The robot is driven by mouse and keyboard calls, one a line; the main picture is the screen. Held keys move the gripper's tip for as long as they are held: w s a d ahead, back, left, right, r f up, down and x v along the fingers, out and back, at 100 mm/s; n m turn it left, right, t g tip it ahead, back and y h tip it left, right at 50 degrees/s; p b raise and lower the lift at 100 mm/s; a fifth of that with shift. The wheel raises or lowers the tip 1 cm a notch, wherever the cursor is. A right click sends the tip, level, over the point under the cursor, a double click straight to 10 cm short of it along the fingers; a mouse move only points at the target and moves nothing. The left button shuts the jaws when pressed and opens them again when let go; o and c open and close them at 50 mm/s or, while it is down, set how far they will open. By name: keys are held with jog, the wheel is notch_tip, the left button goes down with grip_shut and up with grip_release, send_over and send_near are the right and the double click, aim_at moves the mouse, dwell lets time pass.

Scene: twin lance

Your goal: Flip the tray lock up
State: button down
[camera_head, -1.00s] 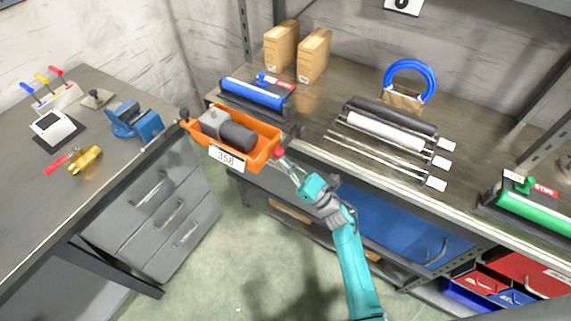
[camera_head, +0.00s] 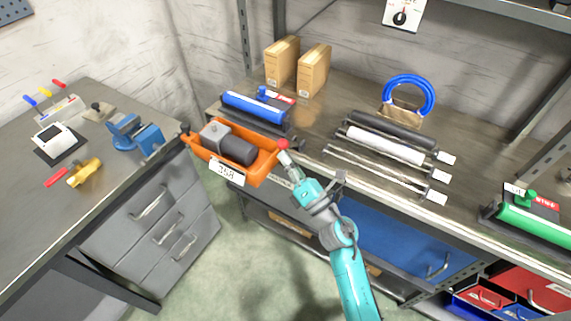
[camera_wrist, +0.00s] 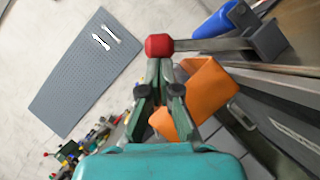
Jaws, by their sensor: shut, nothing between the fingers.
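The tray lock is a grey bar with a red knob. The red knob (camera_head: 283,143) is at the right end of the orange tray (camera_head: 258,171), level with its upper rim. In the wrist view the knob (camera_wrist: 160,46) sits at the end of the bar (camera_wrist: 212,44), which runs right to a dark bracket. My gripper (camera_head: 285,158) is just below the knob. In the wrist view its fingertips (camera_wrist: 160,66) are together under the knob, very close or touching; I cannot tell which. The fingers hold nothing. The orange tray (camera_wrist: 208,90) is partly hidden by them.
The tray holds a dark cylinder (camera_head: 237,150) and a grey block. A blue roller (camera_head: 255,106) lies behind it on the bench. Metal rods and rollers (camera_head: 385,147) lie to the right. A drawer desk (camera_head: 145,215) stands left. Open floor lies in front.

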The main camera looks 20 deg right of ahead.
jog(key=w+d+r+m+h, duration=0.1)
jog(key=w+d+r+m, duration=0.1)
jog(key=w+d+r, duration=0.2)
jog(key=shift+w+d+r+m+g, duration=0.3)
jog(key=shift+d+r, duration=0.75)
jog(key=shift+d, duration=0.15)
dwell(0.6)
jog(key=shift+d, duration=0.1)
jog(key=v, duration=1.2)
